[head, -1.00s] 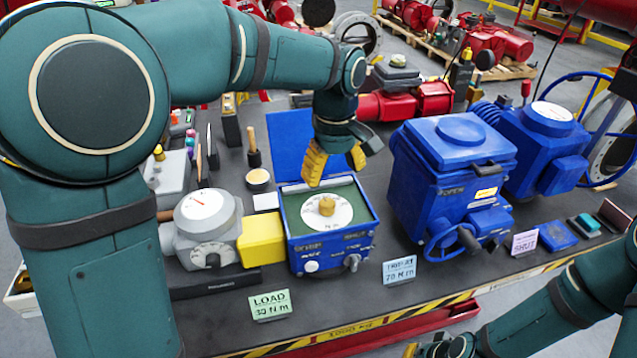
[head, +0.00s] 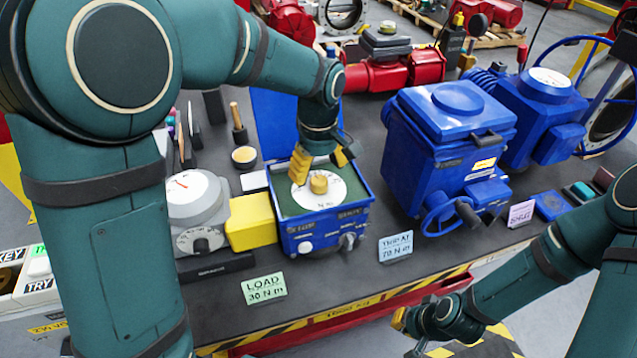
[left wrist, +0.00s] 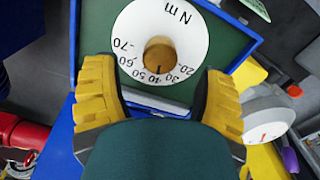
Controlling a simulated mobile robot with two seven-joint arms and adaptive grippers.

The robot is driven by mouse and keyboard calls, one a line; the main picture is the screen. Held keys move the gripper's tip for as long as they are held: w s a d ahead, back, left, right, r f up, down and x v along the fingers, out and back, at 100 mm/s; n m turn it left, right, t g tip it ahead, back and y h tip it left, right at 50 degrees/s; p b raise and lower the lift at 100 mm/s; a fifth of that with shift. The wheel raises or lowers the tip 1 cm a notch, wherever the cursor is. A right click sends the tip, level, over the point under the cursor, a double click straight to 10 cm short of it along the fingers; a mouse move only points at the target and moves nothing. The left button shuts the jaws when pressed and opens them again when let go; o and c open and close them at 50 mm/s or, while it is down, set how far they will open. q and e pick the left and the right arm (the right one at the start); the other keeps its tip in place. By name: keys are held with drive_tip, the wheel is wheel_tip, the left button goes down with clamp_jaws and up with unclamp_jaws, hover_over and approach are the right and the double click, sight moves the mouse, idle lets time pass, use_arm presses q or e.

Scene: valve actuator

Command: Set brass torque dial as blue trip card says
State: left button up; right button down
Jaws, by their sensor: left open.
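The brass torque dial (head: 319,184) is a round knob on a white scale plate in an open blue box. It also shows in the left wrist view (left wrist: 160,55), with numbers around it up to 70. A dark mark on the knob's rim faces the middle numbers; its exact reading is unclear. The blue trip card (head: 396,247) reads "TRIP AT 70 N m". My left gripper (head: 322,162) is open and empty just behind and above the dial, its yellow fingers apart and not touching the knob. My right gripper (head: 408,333) is low at the front edge, its opening unclear.
A green card (head: 264,288) reads "LOAD 30 N m". A yellow block (head: 250,221) and a grey gauge (head: 195,208) stand left of the box. A blue actuator with handwheel (head: 447,150) stands right. A pink card (head: 521,213) is further right.

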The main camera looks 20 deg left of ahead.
sight(319, 180)
use_arm(q)
drive_tip(key=shift+f, duration=1.9)
drive_tip(key=shift+c, duration=0.2)
drive_tip(key=c, duration=1.2)
